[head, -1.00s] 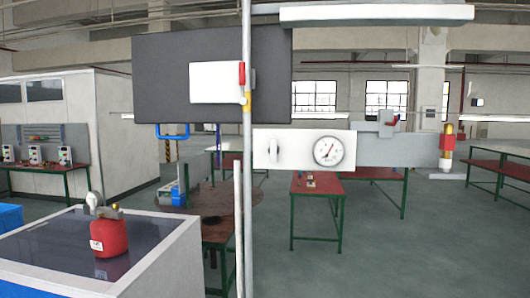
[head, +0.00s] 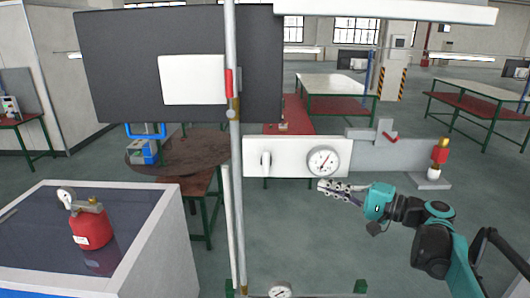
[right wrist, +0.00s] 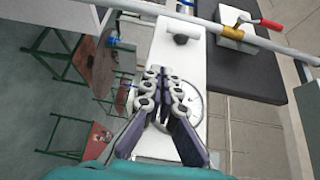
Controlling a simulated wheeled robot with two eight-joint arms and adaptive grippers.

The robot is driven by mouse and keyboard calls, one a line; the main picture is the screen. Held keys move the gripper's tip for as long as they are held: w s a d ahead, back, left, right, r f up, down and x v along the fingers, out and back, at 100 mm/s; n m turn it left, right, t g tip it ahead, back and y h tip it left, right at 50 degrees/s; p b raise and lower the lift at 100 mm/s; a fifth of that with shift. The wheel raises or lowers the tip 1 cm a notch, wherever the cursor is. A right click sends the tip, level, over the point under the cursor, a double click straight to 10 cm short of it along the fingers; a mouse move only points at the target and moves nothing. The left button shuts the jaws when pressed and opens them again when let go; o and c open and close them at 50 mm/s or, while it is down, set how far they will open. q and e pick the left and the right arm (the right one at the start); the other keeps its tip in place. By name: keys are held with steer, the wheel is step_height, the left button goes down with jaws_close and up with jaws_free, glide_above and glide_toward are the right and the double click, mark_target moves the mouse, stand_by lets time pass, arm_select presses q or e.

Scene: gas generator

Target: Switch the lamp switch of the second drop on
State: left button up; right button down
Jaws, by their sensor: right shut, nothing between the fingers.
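A white panel (head: 300,147) hangs behind the pole, with a white knob (head: 265,164) at its left and a round dial gauge (head: 323,161) at its right. I cannot tell for sure which part is the lamp switch. My right gripper (head: 322,186) is shut and empty, just below the gauge in the head view. In the right wrist view the shut fingers (right wrist: 164,78) overlap the panel (right wrist: 160,143) and partly hide the gauge (right wrist: 193,107). The knob (right wrist: 181,39) shows beyond the fingertips, apart from them. My left gripper is not in view.
A vertical pole (head: 232,130) stands left of the panel. A dark board (head: 110,75) with a white box (head: 190,80) and a red lever (head: 229,83) hangs above left. A red canister (head: 91,228) stands on a cabinet (head: 165,235). A red-yellow fitting (head: 439,153) is at right.

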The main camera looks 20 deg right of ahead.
steer(key=shift+w+d+r, duration=0.1)
steer(key=shift+d+r, duration=0.15)
steer(key=shift+r, duration=0.4)
steer(key=p, duration=0.3)
glide_toward(282, 172)
steer(key=w+a, duration=0.1)
steer(key=w+a+r, duration=0.1)
steer(key=w, duration=0.1)
steer(key=w+a, duration=0.1)
steer(key=a, duration=0.1)
steer(key=shift+w+r, duration=0.25)
steer(key=shift+r, duration=0.1)
steer(key=a+p, duration=0.1)
steer(key=a, duration=0.2)
steer(key=shift+s, duration=0.1)
steer(key=shift+a+f, duration=0.1)
steer(key=shift+a, duration=0.35)
steer(key=shift+d, duration=0.15)
